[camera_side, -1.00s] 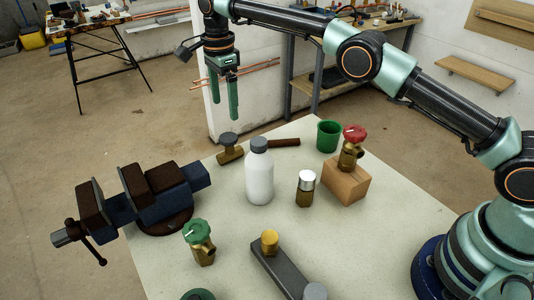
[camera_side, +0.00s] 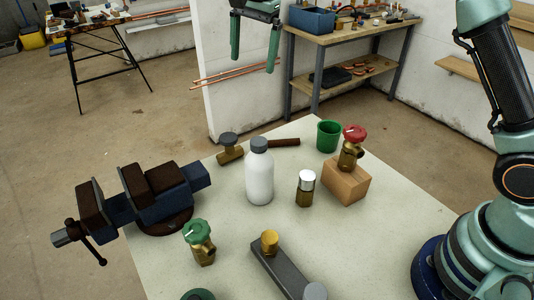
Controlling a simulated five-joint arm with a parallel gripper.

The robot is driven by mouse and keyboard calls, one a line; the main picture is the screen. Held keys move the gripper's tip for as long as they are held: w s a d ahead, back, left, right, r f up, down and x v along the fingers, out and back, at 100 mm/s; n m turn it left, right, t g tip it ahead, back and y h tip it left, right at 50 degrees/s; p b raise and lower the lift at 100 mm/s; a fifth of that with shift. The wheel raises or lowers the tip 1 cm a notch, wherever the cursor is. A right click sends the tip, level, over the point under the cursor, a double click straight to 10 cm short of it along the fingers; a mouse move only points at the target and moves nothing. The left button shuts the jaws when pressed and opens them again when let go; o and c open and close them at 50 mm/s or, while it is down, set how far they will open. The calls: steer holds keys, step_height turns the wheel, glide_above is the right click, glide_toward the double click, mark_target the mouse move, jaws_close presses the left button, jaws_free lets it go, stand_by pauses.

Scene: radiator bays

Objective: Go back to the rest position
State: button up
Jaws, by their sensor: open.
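My gripper (camera_side: 254,48) is at the top of the view, well above the far side of the table. Its two green fingers point down and stand wide apart, with nothing between them. The top of the gripper and part of my arm are cut off by the upper edge of the picture.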

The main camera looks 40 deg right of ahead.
steer(key=s+d+r+n+t, duration=0.1)
steer(key=s+d+r+n, duration=0.1)
steer(key=s+d+n, duration=0.5)
steer(key=s+d+r+n+t, duration=0.1)
steer(key=s+d+n+t, duration=0.1)
steer(key=s, duration=0.9)
steer(key=s+d+f+n, duration=0.2)
steer(key=s+f+n, duration=0.1)
steer(key=s, duration=0.3)
steer(key=shift+s+d+f+n+t, duration=0.2)
steer(key=shift+f+n+t, duration=0.15)
steer(key=shift+f, duration=0.55)
